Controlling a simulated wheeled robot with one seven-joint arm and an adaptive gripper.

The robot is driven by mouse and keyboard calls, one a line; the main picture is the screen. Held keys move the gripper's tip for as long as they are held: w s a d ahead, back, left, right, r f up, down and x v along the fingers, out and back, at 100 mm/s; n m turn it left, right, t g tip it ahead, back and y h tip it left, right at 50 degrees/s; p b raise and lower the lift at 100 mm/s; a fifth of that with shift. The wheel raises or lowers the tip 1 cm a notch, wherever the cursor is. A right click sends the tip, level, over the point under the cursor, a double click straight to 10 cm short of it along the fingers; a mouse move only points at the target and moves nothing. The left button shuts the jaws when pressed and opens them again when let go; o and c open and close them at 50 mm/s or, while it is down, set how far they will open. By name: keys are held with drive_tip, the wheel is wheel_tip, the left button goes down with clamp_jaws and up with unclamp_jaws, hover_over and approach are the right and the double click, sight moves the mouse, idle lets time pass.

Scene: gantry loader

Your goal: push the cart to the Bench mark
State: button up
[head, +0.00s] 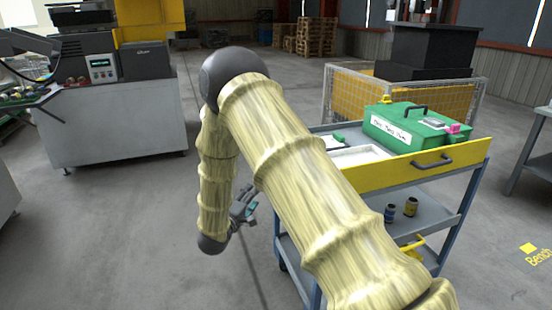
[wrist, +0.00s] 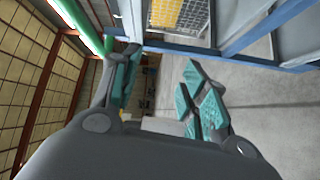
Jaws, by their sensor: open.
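The cart has a grey-blue frame and a yellow drawer front (head: 455,158) with a dark handle (head: 433,161). It stands right of centre in the head view, and my arm hides part of its left side. Its blue frame (wrist: 262,30) also shows at the upper right of the wrist view.
A green toolbox (head: 403,127) and a white tray (head: 359,156) sit on the cart's top; two small jars (head: 410,206) stand on its lower shelf. A mesh cage (head: 345,92) is behind. A machine (head: 115,120) stands left. Floor between cart and mark looks clear.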

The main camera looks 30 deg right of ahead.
wheel_tip(320, 180, up, 12)
drive_tip(key=w+d+r+m+g+h+b, duration=0.1)
drive_tip(key=d+m+g+h+b, duration=0.15)
drive_tip(key=g+h, duration=0.3)
drive_tip(key=shift+g+y, duration=0.35)
drive_tip(key=shift+g, duration=0.1)
drive_tip(key=x, duration=1)
drive_tip(key=shift+w+d+f, duration=0.15)
drive_tip(key=shift+w+d, duration=0.05)
drive_tip(key=shift+c, duration=0.3)
clamp_jaws()
